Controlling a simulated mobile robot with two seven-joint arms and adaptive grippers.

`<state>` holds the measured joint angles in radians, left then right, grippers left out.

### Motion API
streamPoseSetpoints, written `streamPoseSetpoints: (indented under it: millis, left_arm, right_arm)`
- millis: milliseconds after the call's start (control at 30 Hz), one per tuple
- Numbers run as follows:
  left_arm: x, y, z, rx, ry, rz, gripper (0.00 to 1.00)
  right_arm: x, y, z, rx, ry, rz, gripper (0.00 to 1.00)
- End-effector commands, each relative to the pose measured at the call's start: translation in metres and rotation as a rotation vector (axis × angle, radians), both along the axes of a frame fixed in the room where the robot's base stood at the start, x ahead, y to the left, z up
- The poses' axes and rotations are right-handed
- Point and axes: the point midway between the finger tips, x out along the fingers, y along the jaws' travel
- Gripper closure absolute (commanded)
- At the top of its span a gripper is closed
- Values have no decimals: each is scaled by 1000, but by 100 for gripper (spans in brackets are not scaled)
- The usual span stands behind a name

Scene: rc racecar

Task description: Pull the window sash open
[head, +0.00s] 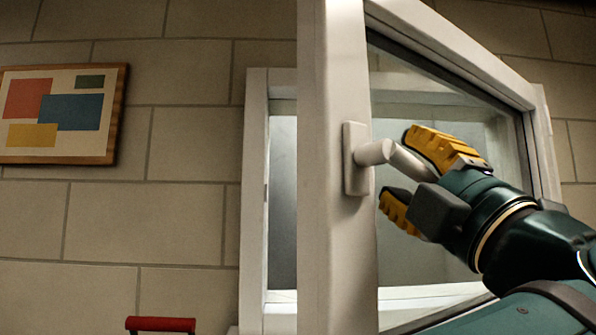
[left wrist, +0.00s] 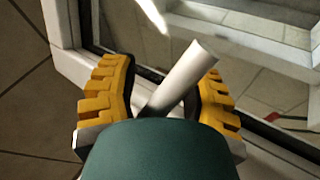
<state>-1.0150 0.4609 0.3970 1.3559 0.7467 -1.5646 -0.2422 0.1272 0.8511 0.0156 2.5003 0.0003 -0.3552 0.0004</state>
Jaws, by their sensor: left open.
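The window sash (head: 337,250) is white-framed with a glass pane and stands swung out from its white window frame (head: 254,200), leaving a gap at its left side. A white lever handle (head: 374,152) sits on the sash's near upright and points right. My left gripper (head: 397,165) is open, with its yellow ribbed fingers above and below the lever. In the left wrist view the handle (left wrist: 186,76) lies between the two fingers, closer to the right one. I cannot tell if a finger touches it. My right gripper is not in view.
A framed picture (head: 57,112) of coloured blocks hangs on the tan block wall (head: 185,212) at the left. A red bar-shaped handle (head: 160,324) shows at the bottom edge. The space in front of the wall left of the sash looks free.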

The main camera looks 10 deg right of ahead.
Motion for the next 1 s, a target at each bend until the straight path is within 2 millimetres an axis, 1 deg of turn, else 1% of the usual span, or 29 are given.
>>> streamPoseSetpoints:
  millis: [300, 500, 700, 1000]
  left_arm:
    - [-49, -13, -33, 3, -1, -3, 53]
    - [-77, -19, -52, 2, 0, -3, 53]
    - [-90, -22, -61, 1, -1, -1, 53]
    - [-92, -22, -63, 0, 0, 0, 53]
  right_arm:
    - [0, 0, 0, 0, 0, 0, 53]
    - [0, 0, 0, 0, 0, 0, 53]
    - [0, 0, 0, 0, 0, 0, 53]
    - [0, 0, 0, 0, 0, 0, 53]
